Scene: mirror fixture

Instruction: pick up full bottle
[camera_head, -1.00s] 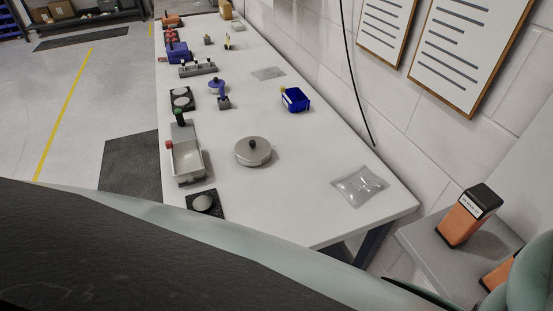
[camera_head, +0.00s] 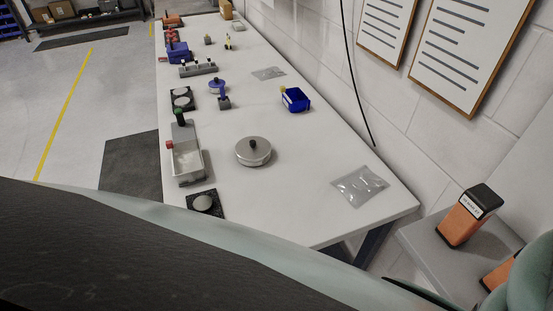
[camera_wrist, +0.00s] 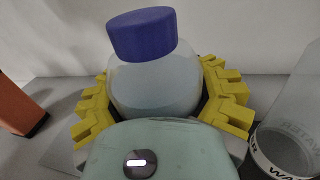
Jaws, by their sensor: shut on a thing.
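The bottle (camera_wrist: 155,82) has a dark blue cap and a clear, rounded body that looks filled with pale liquid. It stands in the middle of the wrist view, slightly tilted in the picture. My gripper (camera_wrist: 162,103) has its yellow fingers closed around the bottle's body, one on each side. The bottle's lower part is hidden behind my gripper's pale green housing. A second clear bottle (camera_wrist: 290,130), which looks empty and has a band lettered "WATER", is at the right edge. Neither bottle nor the gripper's fingers show in the head view.
An orange-and-black device (camera_head: 467,217) stands on a grey surface (camera_head: 425,240) at right. In the wrist view an orange object (camera_wrist: 22,112) is at left. The white bench (camera_head: 300,180) holds a round lidded tin (camera_head: 253,152), a grey tray (camera_head: 188,160) and a clear bag (camera_head: 360,187).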

